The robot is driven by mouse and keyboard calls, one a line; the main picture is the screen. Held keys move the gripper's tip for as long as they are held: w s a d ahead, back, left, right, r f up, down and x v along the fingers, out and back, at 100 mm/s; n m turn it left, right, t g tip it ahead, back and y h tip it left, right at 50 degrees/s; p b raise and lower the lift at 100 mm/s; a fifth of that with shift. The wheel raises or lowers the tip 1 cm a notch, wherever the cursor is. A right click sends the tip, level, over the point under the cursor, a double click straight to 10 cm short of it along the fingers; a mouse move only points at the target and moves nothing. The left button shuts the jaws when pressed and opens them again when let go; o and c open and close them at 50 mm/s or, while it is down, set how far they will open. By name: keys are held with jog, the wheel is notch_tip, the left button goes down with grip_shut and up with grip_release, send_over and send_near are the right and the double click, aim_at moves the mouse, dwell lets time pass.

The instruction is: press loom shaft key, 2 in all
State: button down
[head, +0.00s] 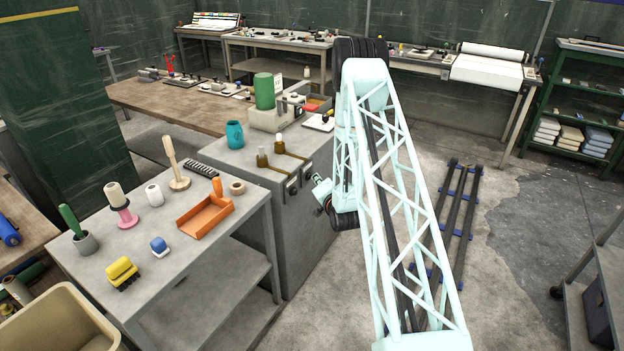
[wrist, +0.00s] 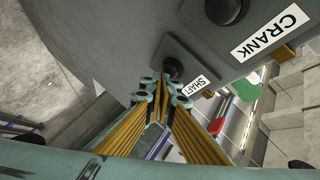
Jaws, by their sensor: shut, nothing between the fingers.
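The shaft key is a dark round button (wrist: 174,67) on a dark plate on the grey cabinet's side. The white SHAFT label (wrist: 195,86) sits beside it. My gripper (wrist: 163,80) is shut and empty, its fingertips right at the lower left edge of the shaft key in the wrist view. I cannot tell whether they touch it. In the head view my gripper (head: 318,184) is close to the cabinet's right side, beside two small dark plates; the key's face is not clear there.
A second dark knob (wrist: 225,9) with a CRANK label (wrist: 271,34) is close by on the same face. The grey cabinet (head: 235,165) carries a teal jug (head: 235,135) and brass-coloured levers. Dark rails (head: 458,215) lie on the floor to the right.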

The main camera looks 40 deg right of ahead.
jog(key=shift+s, duration=0.1)
jog(key=shift+s+d+b, duration=0.3)
jog(key=shift+s+b, duration=0.05)
jog(key=shift+s, duration=0.35)
jog(key=shift+s, duration=0.1)
jog(key=shift+s+d+b, duration=0.25)
jog(key=shift+s+d, duration=0.05)
jog(key=shift+s, duration=0.45)
jog(key=shift+s+d+b, duration=0.2)
jog(key=shift+s+d, duration=0.15)
jog(key=shift+s, duration=0.35)
jog(key=shift+s+d+b, duration=0.25)
jog(key=shift+s+d, duration=0.05)
jog(key=shift+s, duration=0.45)
